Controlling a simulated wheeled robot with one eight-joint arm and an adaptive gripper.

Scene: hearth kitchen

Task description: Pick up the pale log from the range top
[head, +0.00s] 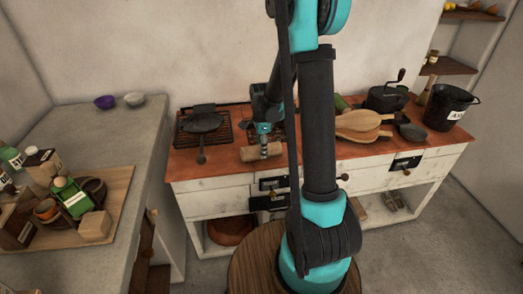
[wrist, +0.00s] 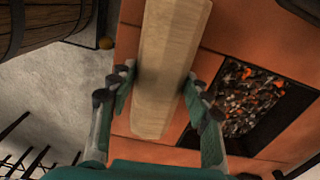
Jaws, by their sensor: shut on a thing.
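The pale log (head: 252,154) is a light wooden block near the front edge of the red-orange range top (head: 225,160). My gripper (head: 263,143) reaches down to it from above. In the wrist view the log (wrist: 165,70) runs lengthwise between the two fingers of my gripper (wrist: 160,92), which are shut on its sides. Whether the log touches the range top or is slightly above it I cannot tell. My arm hides part of the range top in the head view.
A black pan on a grate (head: 203,124) lies left of the log. Wooden paddles (head: 358,122), a black grinder (head: 387,97) and a black bucket (head: 449,106) stand to the right. An opening with glowing coals (wrist: 245,98) is beside the log. A grey counter (head: 120,130) is at left.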

